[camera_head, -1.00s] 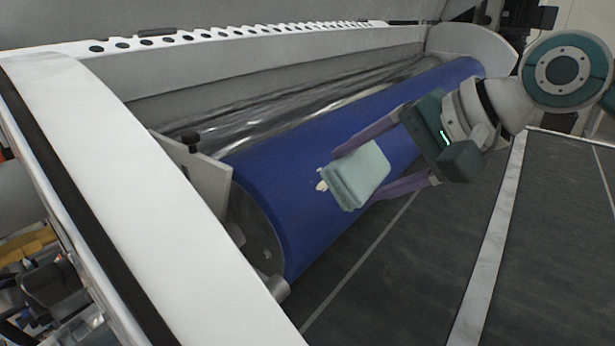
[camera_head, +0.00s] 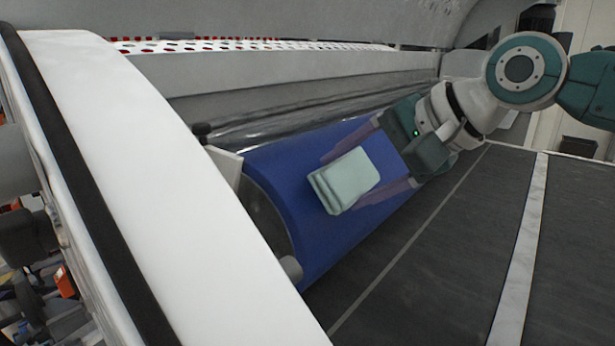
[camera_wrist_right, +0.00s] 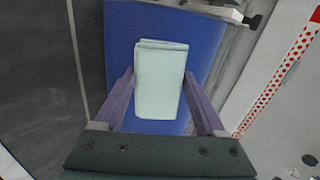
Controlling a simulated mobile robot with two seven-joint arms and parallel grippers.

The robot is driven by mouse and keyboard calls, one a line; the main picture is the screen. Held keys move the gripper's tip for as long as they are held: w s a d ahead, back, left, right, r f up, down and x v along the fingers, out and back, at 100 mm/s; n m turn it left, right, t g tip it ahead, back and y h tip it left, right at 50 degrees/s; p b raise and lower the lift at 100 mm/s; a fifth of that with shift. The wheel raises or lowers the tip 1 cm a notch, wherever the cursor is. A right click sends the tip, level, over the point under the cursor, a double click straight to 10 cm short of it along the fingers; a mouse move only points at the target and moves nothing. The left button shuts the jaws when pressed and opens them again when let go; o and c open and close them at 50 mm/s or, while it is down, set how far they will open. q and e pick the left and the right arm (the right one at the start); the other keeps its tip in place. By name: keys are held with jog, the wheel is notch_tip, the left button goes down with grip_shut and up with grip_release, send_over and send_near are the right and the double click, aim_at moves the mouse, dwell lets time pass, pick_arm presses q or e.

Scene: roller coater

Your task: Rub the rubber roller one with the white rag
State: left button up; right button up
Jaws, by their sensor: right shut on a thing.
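The rubber roller (camera_head: 275,165) is a long blue cylinder lying at a slant in the machine in the head view. It also fills the background of the right wrist view (camera_wrist_right: 125,40). The white rag (camera_head: 342,180) is a folded, pale greenish block over the blue surface; I cannot tell for sure whether it touches. My right gripper (camera_head: 368,178) is shut on the rag, with one purple finger on each side. The right wrist view shows the rag (camera_wrist_right: 160,85) between the fingers of my right gripper (camera_wrist_right: 158,88). My left gripper is not in view.
A wide white side frame (camera_head: 150,170) with a black strip stands at the left. A shiny metal roller (camera_head: 300,118) lies behind the blue one. A dark belt surface (camera_head: 450,260) with pale lines is free at the right.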

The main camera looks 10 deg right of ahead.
jog(key=shift+b+x, duration=0.7)
jog(key=shift+x, duration=0.35)
dwell(0.4)
jog(key=shift+r, duration=0.1)
